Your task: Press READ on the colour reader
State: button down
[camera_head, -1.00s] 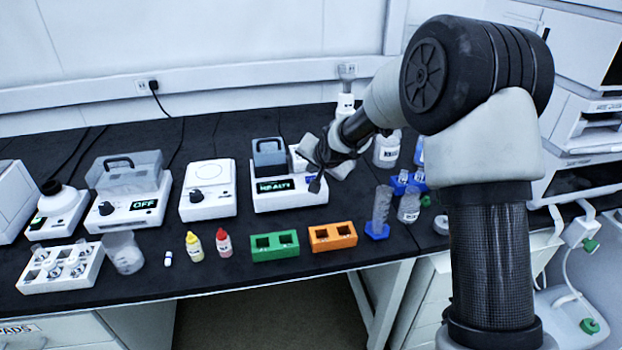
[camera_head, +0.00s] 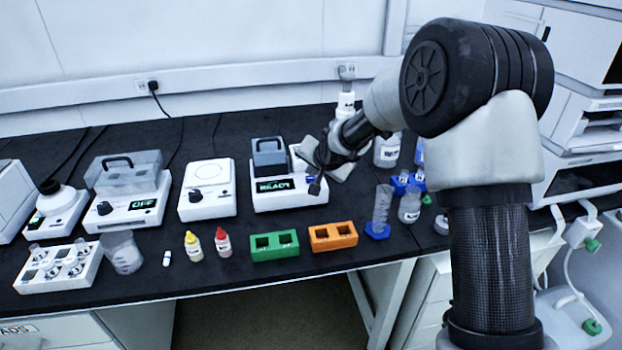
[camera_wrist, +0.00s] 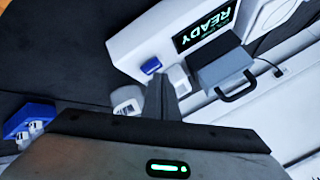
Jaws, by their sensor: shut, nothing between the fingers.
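The colour reader (camera_head: 262,203) is a white box on the black bench with a grey handled lid (camera_head: 269,158) and a lit green display (camera_head: 274,185) that reads READY. In the wrist view its white body (camera_wrist: 140,42), the READY display (camera_wrist: 205,28) and the lid (camera_wrist: 224,72) show tilted. A blue button (camera_wrist: 151,65) sits near the body's end. My gripper (camera_head: 315,187) is shut and empty over the reader's right end. In the wrist view its fingertips (camera_wrist: 161,82) appear close beside the blue button; I cannot tell whether they touch it.
Green (camera_head: 274,245) and orange (camera_head: 333,236) two-well blocks lie in front of the reader. A cylinder on a blue base (camera_head: 378,229) and bottles stand to the right. A white round-topped device (camera_head: 208,189) stands to the left. Some black bench is bare between the reader and the blocks.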

jog(key=shift+f+b, duration=0.35)
jog(key=shift+f, duration=0.1)
jog(key=shift+r, duration=0.1)
dwell(0.5)
jog(key=shift+r+p, duration=0.4)
jog(key=shift+r, duration=0.35)
jog(key=shift+r+p, duration=1.4)
jog(key=shift+r, duration=1.1)
jog(key=shift+r, duration=0.1)
